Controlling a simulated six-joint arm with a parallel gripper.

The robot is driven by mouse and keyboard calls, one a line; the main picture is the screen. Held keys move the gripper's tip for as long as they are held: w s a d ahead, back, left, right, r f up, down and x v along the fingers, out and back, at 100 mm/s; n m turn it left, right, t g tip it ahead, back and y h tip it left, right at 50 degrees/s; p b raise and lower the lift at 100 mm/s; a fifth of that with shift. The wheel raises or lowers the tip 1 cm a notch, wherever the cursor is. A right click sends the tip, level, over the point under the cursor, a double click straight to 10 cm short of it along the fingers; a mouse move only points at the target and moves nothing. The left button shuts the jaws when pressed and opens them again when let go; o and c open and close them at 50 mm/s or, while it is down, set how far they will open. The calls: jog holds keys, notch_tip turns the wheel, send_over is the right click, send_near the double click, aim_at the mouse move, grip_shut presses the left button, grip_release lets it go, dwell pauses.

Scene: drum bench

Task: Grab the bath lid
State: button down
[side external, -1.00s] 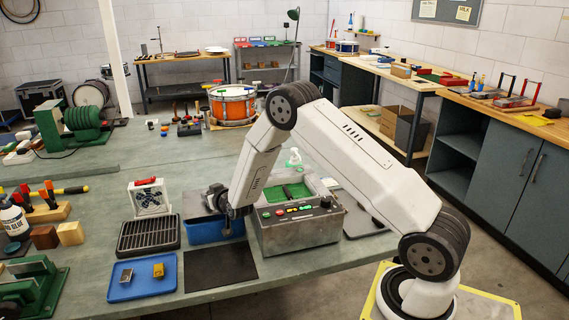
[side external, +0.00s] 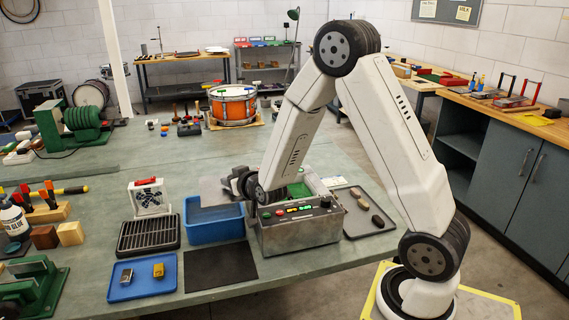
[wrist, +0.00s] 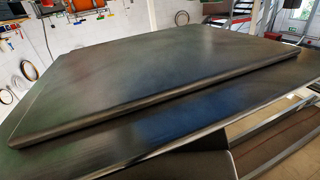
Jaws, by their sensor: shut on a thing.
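The bath lid (side external: 213,187) is a flat grey plate, held tilted above the back of the open blue tub (side external: 214,232). My gripper (side external: 231,182) is shut on the lid's right side. The exact finger contact is too small to make out in the side view. In the wrist view the lid (wrist: 165,65) fills most of the picture as a large dark plate with a raised, stepped top, close to the camera.
A metal control box (side external: 298,232) with lit buttons stands right of the tub, under my arm. A black drain rack (side external: 148,238), a blue tray (side external: 142,278) and a dark mat (side external: 220,267) lie left and in front. A tray with dark stones (side external: 380,234) is at right.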

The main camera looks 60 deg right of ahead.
jog(key=shift+d+r+v, duration=0.1)
jog(key=shift+d+v, duration=0.05)
jog(key=shift+v, duration=0.6)
jog(key=shift+d+r+v, duration=0.1)
jog(key=shift+v, duration=0.65)
